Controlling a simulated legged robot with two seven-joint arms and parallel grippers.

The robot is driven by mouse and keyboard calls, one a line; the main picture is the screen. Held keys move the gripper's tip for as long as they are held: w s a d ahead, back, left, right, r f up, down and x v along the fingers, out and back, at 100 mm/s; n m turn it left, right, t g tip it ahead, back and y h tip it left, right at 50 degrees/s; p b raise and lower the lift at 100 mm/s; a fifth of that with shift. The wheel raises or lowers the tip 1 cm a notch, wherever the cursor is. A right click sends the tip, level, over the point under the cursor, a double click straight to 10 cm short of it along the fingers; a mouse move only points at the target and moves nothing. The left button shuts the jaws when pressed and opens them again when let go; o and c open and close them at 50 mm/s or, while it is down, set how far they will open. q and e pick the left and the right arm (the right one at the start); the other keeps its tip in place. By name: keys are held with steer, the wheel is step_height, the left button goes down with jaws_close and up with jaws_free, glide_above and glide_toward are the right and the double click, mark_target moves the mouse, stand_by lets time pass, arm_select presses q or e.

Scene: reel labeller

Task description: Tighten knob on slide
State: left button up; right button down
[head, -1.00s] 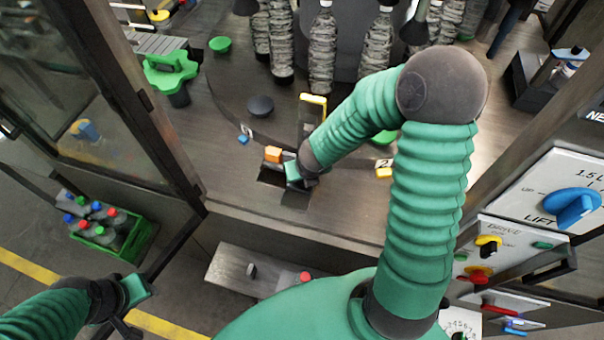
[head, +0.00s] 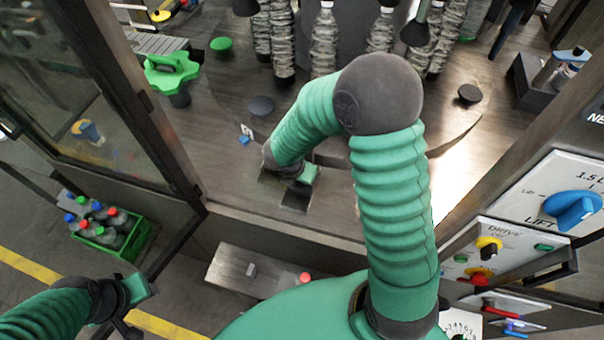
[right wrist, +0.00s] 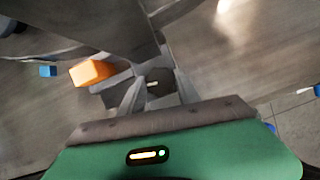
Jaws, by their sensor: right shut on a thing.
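My right gripper (head: 300,185) is low over the slot near the deck's front edge in the head view, with the forearm slanting down to it. In the right wrist view its fingers (right wrist: 152,92) are shut on a dark knob (right wrist: 153,83) with a small pale mark, at the picture's middle. The slide under the knob cannot be made out clearly. An orange block (right wrist: 92,72) sits just left of the fingers. In the head view the arm hides the knob and the orange block. My left gripper (head: 137,302) hangs away from the deck at lower left; its jaw opening is unclear.
A green handwheel (head: 172,74) stands at the back left. Control panels with a blue lift knob (head: 572,209) are at right. A bottle crate (head: 112,244) is on the floor.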

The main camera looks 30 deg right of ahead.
steer(key=m+g+p, duration=0.1)
steer(key=m, duration=0.2)
steer(key=m+g, duration=0.1)
steer(key=m, duration=0.2)
steer(key=shift+w+a+g+p, duration=0.2)
steer(key=shift+g+p, duration=0.1)
steer(key=shift+p, duration=0.1)
steer(key=m, duration=0.2)
steer(key=m+g+p, duration=0.1)
steer(key=m, duration=0.2)
steer(key=shift+w+d+g, duration=0.1)
steer(key=shift+w+g, duration=0.05)
steer(key=shift+g, duration=0.15)
steer(key=c, duration=1.1)
jaws_free()
steer(key=shift+o, duration=1.2)
steer(key=shift+r, duration=0.1)
